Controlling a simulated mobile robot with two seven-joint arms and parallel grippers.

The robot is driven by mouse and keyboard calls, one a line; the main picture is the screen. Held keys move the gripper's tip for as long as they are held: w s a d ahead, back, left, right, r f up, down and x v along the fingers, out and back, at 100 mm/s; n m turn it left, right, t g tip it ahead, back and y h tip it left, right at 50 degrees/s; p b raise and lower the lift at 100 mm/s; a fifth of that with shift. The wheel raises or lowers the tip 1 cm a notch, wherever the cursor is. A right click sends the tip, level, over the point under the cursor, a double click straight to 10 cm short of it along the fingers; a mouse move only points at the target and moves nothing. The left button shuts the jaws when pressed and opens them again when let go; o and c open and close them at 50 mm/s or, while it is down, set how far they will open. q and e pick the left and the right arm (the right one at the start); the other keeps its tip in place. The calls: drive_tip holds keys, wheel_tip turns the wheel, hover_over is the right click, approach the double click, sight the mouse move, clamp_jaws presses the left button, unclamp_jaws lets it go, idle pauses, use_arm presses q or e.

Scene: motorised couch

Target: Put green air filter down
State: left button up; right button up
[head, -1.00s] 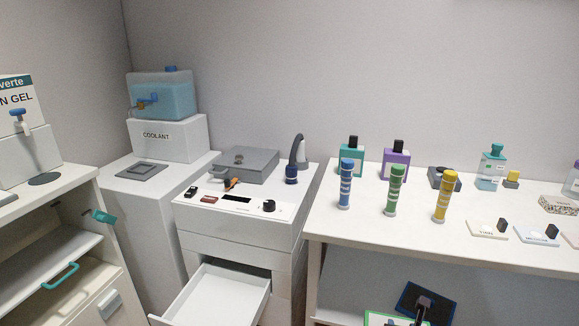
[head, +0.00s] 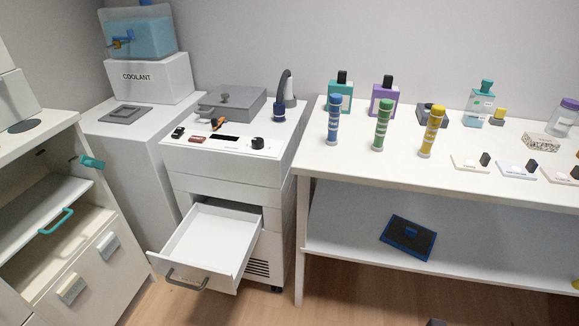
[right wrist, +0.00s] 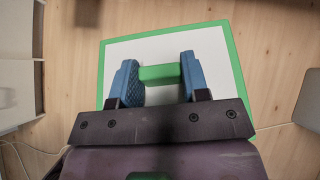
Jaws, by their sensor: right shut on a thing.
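The green air filter (right wrist: 215,39), a pale panel with a green frame, shows in the right wrist view above the wooden floor. My right gripper (right wrist: 160,76) is shut on its green handle (right wrist: 160,75), with a blue finger on each side. The gripper covers the near part of the filter. The filter is not visible in the head view, where only a small dark shape shows at the bottom edge. My left gripper is not in view.
A blue-framed dark filter (head: 408,237) lies on the lower shelf (head: 340,233) of the right table, with bare shelf on both sides. Bottles and striped tubes stand on the tabletop (head: 370,155). An open empty drawer (head: 205,240) juts out at centre left.

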use_arm(q)
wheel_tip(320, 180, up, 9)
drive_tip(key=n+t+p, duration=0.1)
drive_tip(key=p, duration=1.1)
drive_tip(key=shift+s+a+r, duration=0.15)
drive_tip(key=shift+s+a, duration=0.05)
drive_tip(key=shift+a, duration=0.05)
use_arm(e)
drive_tip(key=w+r+t, duration=0.2)
drive_tip(key=r, duration=1.1)
drive_tip(key=w+r+t, duration=0.2)
drive_tip(key=r, duration=1.1)
drive_tip(key=shift+w+r+t, duration=0.3)
drive_tip(key=shift+w+r, duration=0.1)
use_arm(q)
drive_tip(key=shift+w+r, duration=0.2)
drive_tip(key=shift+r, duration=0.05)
use_arm(e)
drive_tip(key=shift+r, duration=0.1)
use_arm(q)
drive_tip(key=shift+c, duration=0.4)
